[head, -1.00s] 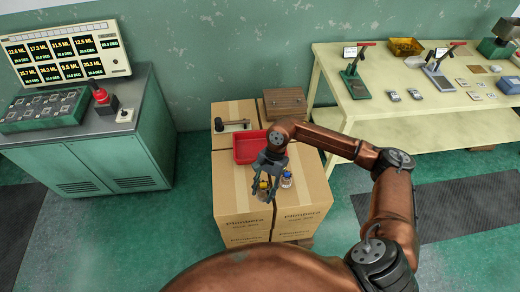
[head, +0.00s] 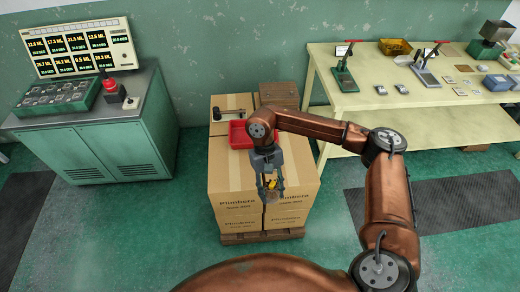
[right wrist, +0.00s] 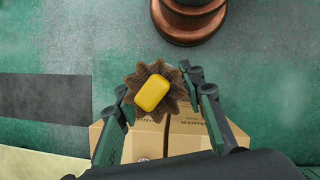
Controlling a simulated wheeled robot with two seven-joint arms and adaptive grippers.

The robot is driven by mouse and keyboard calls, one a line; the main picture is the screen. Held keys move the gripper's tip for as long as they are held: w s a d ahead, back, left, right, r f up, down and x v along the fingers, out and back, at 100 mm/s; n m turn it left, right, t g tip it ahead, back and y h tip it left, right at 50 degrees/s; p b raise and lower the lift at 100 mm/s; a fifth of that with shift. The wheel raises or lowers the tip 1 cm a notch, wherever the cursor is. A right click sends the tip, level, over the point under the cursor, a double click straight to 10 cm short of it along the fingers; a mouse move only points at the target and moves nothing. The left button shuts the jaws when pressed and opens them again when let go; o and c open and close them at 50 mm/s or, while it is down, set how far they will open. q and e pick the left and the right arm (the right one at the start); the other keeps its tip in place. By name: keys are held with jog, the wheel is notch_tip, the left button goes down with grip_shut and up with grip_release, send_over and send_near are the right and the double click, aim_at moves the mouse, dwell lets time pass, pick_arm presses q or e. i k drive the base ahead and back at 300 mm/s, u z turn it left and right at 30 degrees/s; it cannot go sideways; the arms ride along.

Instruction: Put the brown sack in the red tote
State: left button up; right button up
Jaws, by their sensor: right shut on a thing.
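The brown sack (right wrist: 178,92) shows in the right wrist view as a ruffled brown shape with a yellow piece on top. It sits between the two fingers of my right gripper (right wrist: 160,95), which is shut on it. In the head view my right gripper (head: 270,187) hangs over the front of the boxes, and the sack (head: 272,197) shows small and partly hidden at its tips. The red tote (head: 238,135) lies on top of the boxes, behind and left of the gripper. My arm covers its right part. My left gripper is not in view.
Cardboard boxes (head: 238,207) stand on a wooden pallet (head: 245,239). A brown wooden case (head: 279,94) and a black-handled tool (head: 231,114) sit behind the tote. A green cabinet (head: 100,150) stands left and a cream table (head: 420,97) right. Floor in front is clear.

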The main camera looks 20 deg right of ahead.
aim_at(243, 138)
jog(key=z, duration=0.5)
jog(key=i, duration=1.1)
jog(key=u, duration=0.85)
